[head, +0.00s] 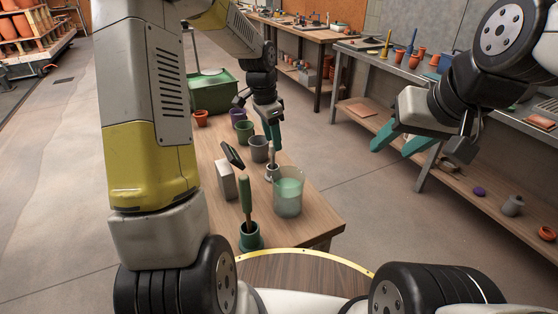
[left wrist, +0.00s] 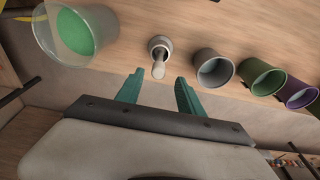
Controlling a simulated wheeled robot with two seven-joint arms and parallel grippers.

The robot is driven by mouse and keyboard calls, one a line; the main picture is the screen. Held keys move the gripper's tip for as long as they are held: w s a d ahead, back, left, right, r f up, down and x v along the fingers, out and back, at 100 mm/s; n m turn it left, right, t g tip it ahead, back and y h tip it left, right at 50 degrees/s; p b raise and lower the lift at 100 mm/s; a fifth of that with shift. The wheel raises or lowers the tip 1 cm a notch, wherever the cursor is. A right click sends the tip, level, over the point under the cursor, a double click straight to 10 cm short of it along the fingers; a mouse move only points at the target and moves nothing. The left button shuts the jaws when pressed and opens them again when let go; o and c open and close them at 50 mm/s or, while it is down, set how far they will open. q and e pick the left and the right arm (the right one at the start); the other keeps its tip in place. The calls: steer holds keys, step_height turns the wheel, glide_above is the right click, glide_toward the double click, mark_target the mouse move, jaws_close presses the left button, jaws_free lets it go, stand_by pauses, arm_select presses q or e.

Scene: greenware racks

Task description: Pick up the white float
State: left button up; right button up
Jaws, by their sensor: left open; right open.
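A pale-handled tool, which I take to be the white float (left wrist: 158,68), stands upright in a small white holder (left wrist: 159,44). In the head view the holder (head: 271,174) stands on the wooden table, left of a translucent green-tinted cup. My left gripper (left wrist: 158,84) is open and empty. In the left wrist view the handle's end shows near the gap between its teal fingertips. In the head view the left gripper (head: 274,138) is just above the tool and partly hides it. My right gripper (head: 396,144) is open and empty, away to the right.
The translucent cup (head: 288,193) and a teal pot (head: 250,238) with a green-handled tool stand nearby. A pale block (head: 225,181) is at left. Grey (head: 259,149), green (head: 244,133) and purple cups stand behind. A green bin (head: 212,95) is further back.

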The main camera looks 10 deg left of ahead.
mark_target(274, 152)
arm_select(q)
steer(key=f, duration=0.6)
steer(key=shift+s+d, duration=0.1)
steer(key=shift+d, duration=0.1)
jaws_close()
stand_by(1.1)
